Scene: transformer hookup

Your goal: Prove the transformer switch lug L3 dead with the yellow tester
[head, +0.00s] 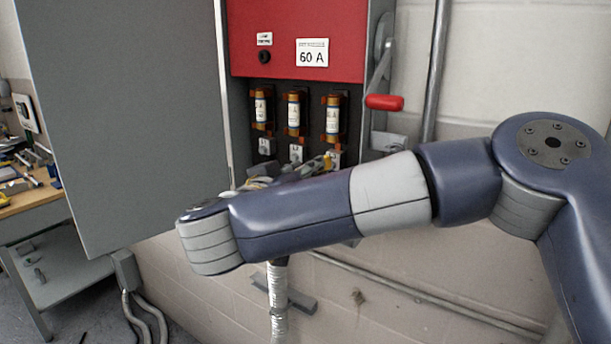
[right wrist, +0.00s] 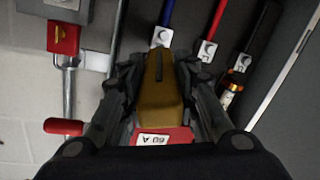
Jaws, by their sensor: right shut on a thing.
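My right gripper (right wrist: 158,75) is shut on the yellow tester (right wrist: 160,92) in the right wrist view. The tester's narrow end is close to the silver lug with the blue cable (right wrist: 162,37); I cannot tell whether they touch. In the head view, the rightmost lug, L3 (head: 335,158), sits below the right fuse. A small yellow part of the tester (head: 328,161) shows beside it. My right forearm hides the gripper and most of the tester there. My left gripper is not in view.
The switch box has a red panel (head: 340,40), three fuses (head: 294,113) and a red-handled lever (head: 384,102) on its right. Its open grey door (head: 130,110) stands left. Lugs with red (right wrist: 207,51) and black (right wrist: 242,63) cables sit beside the blue-cable lug.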

